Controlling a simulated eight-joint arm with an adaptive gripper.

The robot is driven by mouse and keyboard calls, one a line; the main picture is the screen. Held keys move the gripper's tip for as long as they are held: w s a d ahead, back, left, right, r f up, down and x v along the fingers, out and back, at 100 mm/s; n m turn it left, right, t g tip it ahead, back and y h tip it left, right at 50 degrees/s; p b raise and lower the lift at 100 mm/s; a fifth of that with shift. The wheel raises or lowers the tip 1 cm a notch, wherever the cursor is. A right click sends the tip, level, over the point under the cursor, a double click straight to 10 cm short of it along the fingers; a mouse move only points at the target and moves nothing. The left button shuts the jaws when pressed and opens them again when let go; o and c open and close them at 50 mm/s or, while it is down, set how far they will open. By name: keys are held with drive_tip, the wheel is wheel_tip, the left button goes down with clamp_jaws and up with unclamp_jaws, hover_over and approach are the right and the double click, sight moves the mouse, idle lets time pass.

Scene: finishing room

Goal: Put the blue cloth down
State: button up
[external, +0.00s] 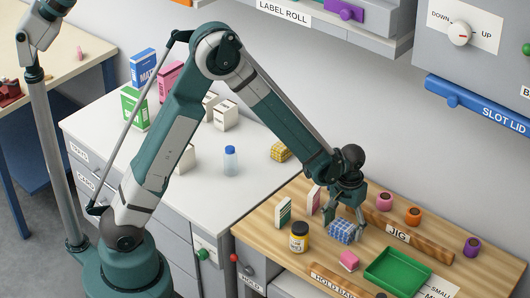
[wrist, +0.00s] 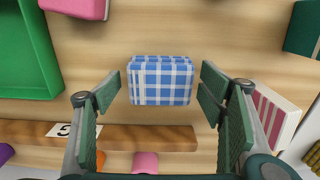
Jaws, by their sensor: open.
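The blue cloth (external: 341,232) is a folded blue and white checked bundle on the wooden bench top (external: 270,228). In the wrist view the cloth (wrist: 162,81) lies between and just beyond my fingertips, with a visible gap on both sides. My gripper (external: 344,222) is low over the cloth, its fingers either side of it. In the wrist view my gripper (wrist: 160,92) is open, and neither finger touches the cloth.
A green tray (external: 398,272) and a pink block (external: 348,261) are near the cloth. A yellow-labelled jar (external: 299,237) and small boxes (external: 284,212) stand to the left. The wooden JIG rail (external: 420,243) with coloured pieces is behind. Bare wood surrounds the cloth.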

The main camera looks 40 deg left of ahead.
sight(344, 225)
wheel_tip(344, 225, up, 12)
drive_tip(key=p, duration=0.1)
drive_tip(key=shift+f, duration=0.2)
idle(0.3)
drive_tip(key=shift+a+r, duration=0.1)
idle(0.5)
drive_tip(key=s+a+r+t, duration=0.2)
drive_tip(key=s+a+r, duration=0.2)
drive_tip(key=a+r, duration=0.45)
drive_tip(key=s+a+r+t, duration=0.1)
drive_tip(key=s+a+r, duration=0.3)
drive_tip(key=a+r, duration=0.45)
drive_tip(key=s+a+r+t, duration=0.2)
drive_tip(key=s+a+t, duration=0.2)
drive_tip(key=s+a, duration=1.1)
drive_tip(key=shift+a+r, duration=0.2)
drive_tip(key=shift+a, duration=0.7)
